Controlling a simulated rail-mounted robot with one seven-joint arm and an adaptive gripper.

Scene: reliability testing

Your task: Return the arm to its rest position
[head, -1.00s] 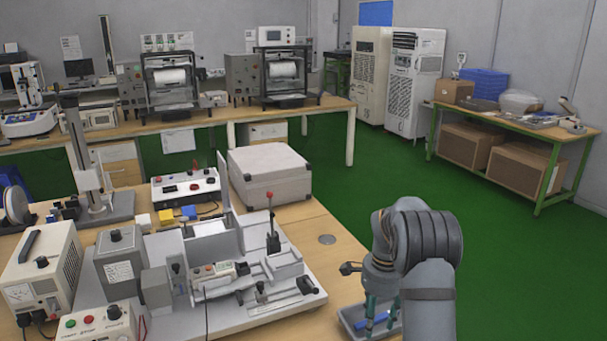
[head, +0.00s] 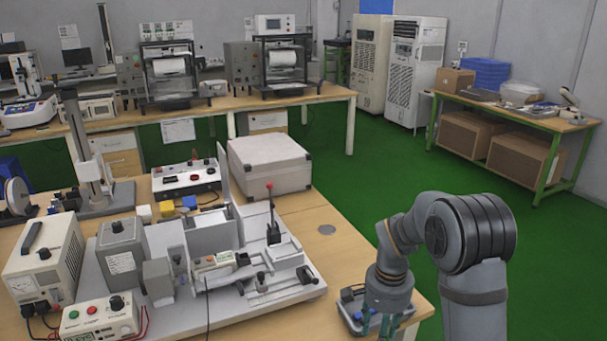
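My arm (head: 471,240) reaches in from the lower right, bent at the elbow with its wrist turned down. My gripper (head: 377,328) points down over a small grey-blue tray (head: 408,311) at the table's right front corner. Its two teal fingers stand apart and I see nothing held between them. The fingertips are at the bottom edge of the picture, and the wrist and fingers hide much of the tray. Dark and blue items show at the tray's left side.
The wooden table (head: 345,262) carries a grey test rig (head: 265,290) left of my gripper, a pale case (head: 270,165) behind it, and a power supply (head: 45,265) at far left. Open green floor (head: 450,180) lies beyond the table's right edge. A green-framed bench (head: 540,125) stands back right.

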